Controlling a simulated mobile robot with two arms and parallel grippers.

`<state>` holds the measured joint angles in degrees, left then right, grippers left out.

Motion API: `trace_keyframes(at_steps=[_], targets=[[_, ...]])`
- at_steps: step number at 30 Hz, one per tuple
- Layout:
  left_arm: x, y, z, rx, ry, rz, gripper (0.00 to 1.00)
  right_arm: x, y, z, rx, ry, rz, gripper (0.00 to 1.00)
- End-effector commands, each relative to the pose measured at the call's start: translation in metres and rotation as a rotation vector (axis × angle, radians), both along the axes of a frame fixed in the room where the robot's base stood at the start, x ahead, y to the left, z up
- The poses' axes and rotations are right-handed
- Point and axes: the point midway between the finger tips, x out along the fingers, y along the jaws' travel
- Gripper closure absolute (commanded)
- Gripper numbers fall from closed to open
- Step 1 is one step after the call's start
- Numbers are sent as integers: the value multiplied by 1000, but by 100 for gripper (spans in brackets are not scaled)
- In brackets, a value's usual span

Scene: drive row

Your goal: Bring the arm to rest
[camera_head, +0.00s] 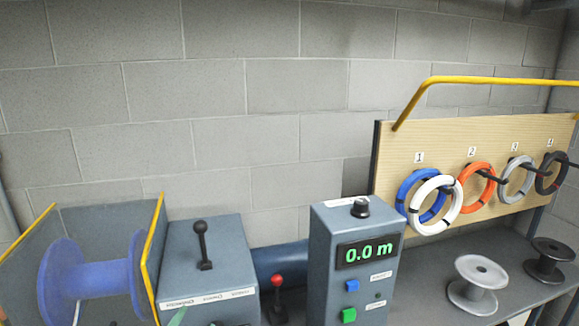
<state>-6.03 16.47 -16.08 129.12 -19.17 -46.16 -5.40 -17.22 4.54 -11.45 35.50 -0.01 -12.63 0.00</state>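Neither of my grippers and no clear part of my arms shows in the head view. In front of me stands a grey control box (320,258) with a lit display (369,252) reading 0.0 m. It has a black knob (360,208) on top, a blue button (352,286) and a green button (348,315). To its left is a grey machine housing (210,262) with a black-knobbed lever (203,245). A red-knobbed lever (277,290) stands between them. A blue reel (60,275) sits at the far left between yellow-edged guards.
A wooden board (440,141) carries numbered pegs with blue (401,190), white (418,209), orange (490,189), grey (504,187) and dark (540,182) coils. A white spool (479,284) and a black spool (549,260) stand on the bench (432,285). A yellow rail (480,79) overhangs the board.

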Motion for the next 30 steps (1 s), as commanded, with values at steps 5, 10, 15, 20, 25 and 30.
trace_keyframes(at_steps=[5, 10, 15, 20, 25, 30], targets=[[-85, 18, -99, -181, 414, 143, 49, 1, 0, 0, 0, -1, 0, 64], [-157, 19, -148, -275, 687, 229, 49, 1, 0, 0, 0, -1, 0, 64], [-217, 17, -173, -336, 889, 287, 49, 1, 0, 0, 0, -2, 0, 64], [-270, 13, -186, -379, 1058, 332, 49, 1, 0, 0, 0, -2, 0, 64], [-256, 12, -244, -370, 1068, 333, 49, 1, 0, -11, 0, -2, 0, 64], [-251, 10, -306, -363, 1089, 335, 49, 1, 0, -21, 0, -2, 0, 64]])
